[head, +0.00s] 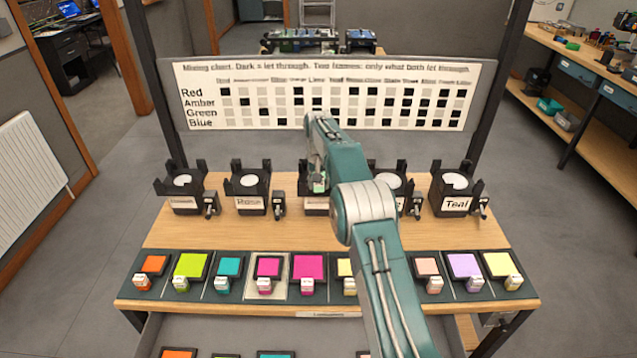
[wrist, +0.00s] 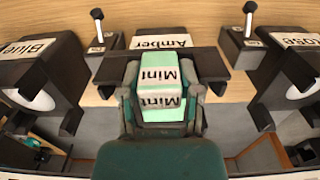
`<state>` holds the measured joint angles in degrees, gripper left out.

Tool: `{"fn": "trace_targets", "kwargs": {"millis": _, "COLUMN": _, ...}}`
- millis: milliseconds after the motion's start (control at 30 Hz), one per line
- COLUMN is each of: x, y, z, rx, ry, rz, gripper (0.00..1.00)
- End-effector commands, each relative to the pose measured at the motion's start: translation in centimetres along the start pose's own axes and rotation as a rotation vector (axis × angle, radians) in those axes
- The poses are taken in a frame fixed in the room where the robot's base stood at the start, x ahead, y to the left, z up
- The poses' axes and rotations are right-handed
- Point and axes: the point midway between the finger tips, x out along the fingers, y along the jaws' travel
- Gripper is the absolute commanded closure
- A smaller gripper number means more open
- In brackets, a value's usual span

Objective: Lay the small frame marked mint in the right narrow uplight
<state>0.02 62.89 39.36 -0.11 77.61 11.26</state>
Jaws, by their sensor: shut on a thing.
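The small frame marked mint, with a pale green and white tag (wrist: 155,76), is held between the fingers of my gripper (wrist: 160,95). In the head view my gripper (head: 318,186) is over the middle uplight (head: 313,204), with a bit of pale green showing at its tip. In the wrist view that uplight's label reads Amber (wrist: 162,42). A dark plate spreads to both sides of the tag, close to the Amber uplight. I cannot tell whether the frame touches it.
A row of coloured frames, including lime (head: 190,265) and lilac (head: 464,266), lies along the front edge. My arm hides part of that row. Small levers (head: 210,204) stand beside the uplights. A mixing chart (head: 325,95) rises behind.

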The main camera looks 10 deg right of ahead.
Motion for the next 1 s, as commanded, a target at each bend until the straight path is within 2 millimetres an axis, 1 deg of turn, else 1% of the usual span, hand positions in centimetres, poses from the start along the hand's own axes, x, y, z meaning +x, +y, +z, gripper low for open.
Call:
{"fn": "trace_targets", "kwargs": {"millis": 933, "x": 2.0, "y": 0.0, "z": 0.0, "rx": 0.0, "ry": 0.0, "rz": 0.0, "gripper": 1.0}}
{"fn": "trace_targets", "kwargs": {"millis": 967, "x": 2.0, "y": 0.0, "z": 0.0, "rx": 0.0, "ry": 0.001, "rz": 0.0, "gripper": 0.42}}
{"fn": "trace_targets", "kwargs": {"millis": 1000, "x": 2.0, "y": 0.0, "z": 0.0, "rx": 0.0, "ry": 0.001, "rz": 0.0, "gripper": 0.24}}
